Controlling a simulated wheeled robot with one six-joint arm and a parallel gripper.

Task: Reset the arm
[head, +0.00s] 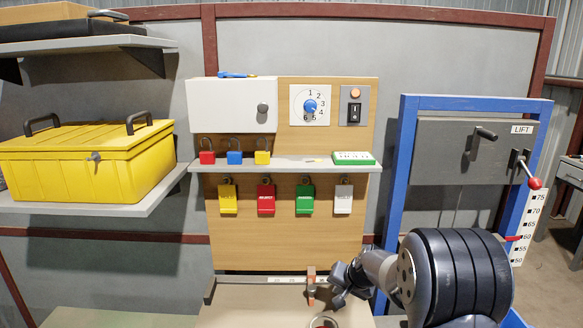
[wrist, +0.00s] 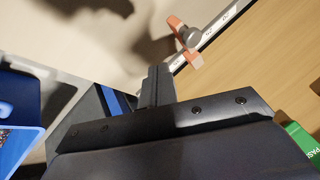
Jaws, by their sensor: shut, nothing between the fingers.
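My gripper (head: 341,288) is at the lower middle right of the head view, at the end of my dark arm. It is low in front of the board, just right of an orange clip-like piece (head: 311,284) on the bench's back strip. In the wrist view my gripper (wrist: 157,78) shows its dark fingers together with nothing between them. The orange piece also shows in the wrist view (wrist: 185,40), beyond the fingertips and apart from them. Part of my gripper is hidden by its own dark body in the wrist view.
A wooden board (head: 290,240) carries hanging coloured tags and a shelf (head: 285,164) with padlocks. A yellow case (head: 85,160) sits on the left shelf. A blue-framed lift panel (head: 462,150) with a red-knobbed lever (head: 530,175) stands at right, behind my arm.

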